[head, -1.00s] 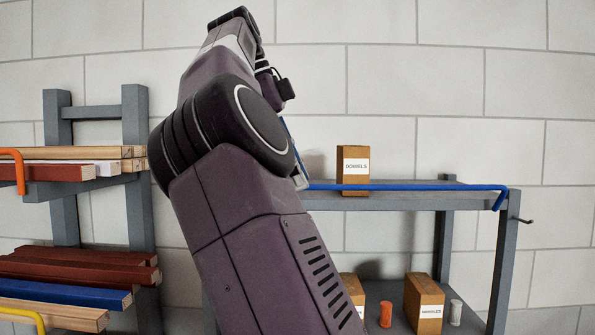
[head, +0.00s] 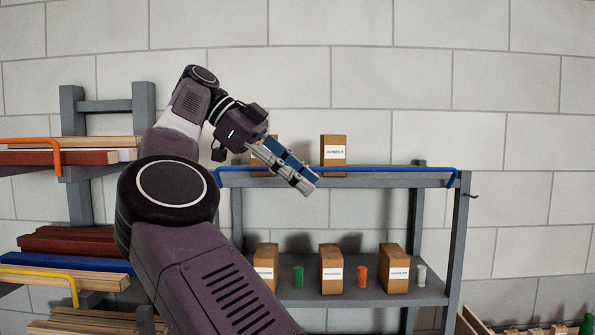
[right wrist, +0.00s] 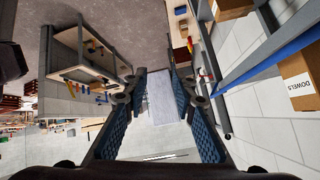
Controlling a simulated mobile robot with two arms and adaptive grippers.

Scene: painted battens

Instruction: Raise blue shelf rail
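The blue shelf rail (head: 390,170) runs along the front of the upper grey shelf (head: 425,182), a little above its edge. Its bent ends point down at the left and right of the shelf. My right gripper (head: 311,186) is in front of the rail's left half and covers a short stretch of it. In the right wrist view my right gripper (right wrist: 158,92) is open, with nothing between its fingers. The blue rail (right wrist: 272,62) there passes to the right of the fingers, apart from them. My left gripper is not in view.
A dowels box (head: 334,153) stands on the upper shelf; another box is partly behind my gripper. Boxes and small cylinders stand on the lower shelf (head: 430,292). A batten rack with an orange rail (head: 56,158) and a yellow rail (head: 73,288) is at the left.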

